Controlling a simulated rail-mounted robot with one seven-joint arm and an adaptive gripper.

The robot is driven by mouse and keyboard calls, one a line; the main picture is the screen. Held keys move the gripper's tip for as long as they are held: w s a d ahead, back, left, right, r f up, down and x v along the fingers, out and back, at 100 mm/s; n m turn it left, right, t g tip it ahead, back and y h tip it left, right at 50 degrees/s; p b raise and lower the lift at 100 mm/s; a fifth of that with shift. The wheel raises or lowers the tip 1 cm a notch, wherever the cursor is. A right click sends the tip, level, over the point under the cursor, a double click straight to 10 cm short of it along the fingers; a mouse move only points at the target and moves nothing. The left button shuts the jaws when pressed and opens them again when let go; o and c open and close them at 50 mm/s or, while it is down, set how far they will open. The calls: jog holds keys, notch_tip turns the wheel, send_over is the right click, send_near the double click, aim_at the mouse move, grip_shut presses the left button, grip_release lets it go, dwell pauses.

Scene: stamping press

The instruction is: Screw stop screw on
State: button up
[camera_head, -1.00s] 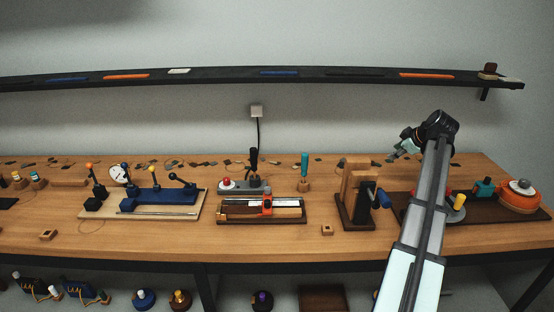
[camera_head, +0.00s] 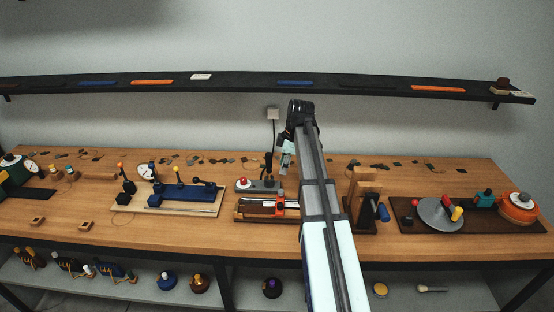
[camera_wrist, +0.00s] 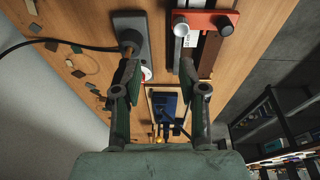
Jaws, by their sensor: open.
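My gripper (camera_wrist: 158,72) is open and empty in the wrist view, with its two dark green fingers spread apart. It hangs above the bench; in the head view my gripper (camera_head: 287,156) is above the fixture with the orange block (camera_head: 279,205). In the wrist view the red-orange block (camera_wrist: 206,20) lies beyond the right finger, with a silver round knob (camera_wrist: 181,29) and a dark round knob (camera_wrist: 226,28) on it. I cannot tell which knob, if either, is the stop screw. My arm hides part of the fixture in the head view.
A grey base (camera_wrist: 131,22) with an upright handle and a black cable stands beside the orange block. A blue fixture (camera_head: 180,194) is to the left. A wooden press (camera_head: 361,205) and a turntable (camera_head: 440,215) stand to the right. Open bench lies along the front edge.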

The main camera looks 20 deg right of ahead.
aim_at(281, 191)
jog(key=shift+s+a+f+g+h+p, duration=0.15)
jog(key=shift+s+a+g+h+p, duration=0.3)
jog(key=shift+s+a+h, duration=0.1)
jog(key=shift+s+a+f+g+h+p, duration=0.15)
jog(key=shift+s+a+g+h+p, duration=0.2)
jog(key=shift+s+a+h+p, duration=0.15)
notch_tip(281, 191, down, 9)
jog(key=b, duration=0.6)
jog(key=shift+c, duration=0.6)
jog(key=shift+w+r, duration=0.1)
grip_shut()
jog(key=m, duration=1.5)
jog(key=shift+w+r, duration=0.1)
jog(key=m, duration=1.6)
jog(key=shift+m, duration=0.3)
jog(key=m, duration=0.4)
jog(key=shift+o, duration=1.8)
grip_release()
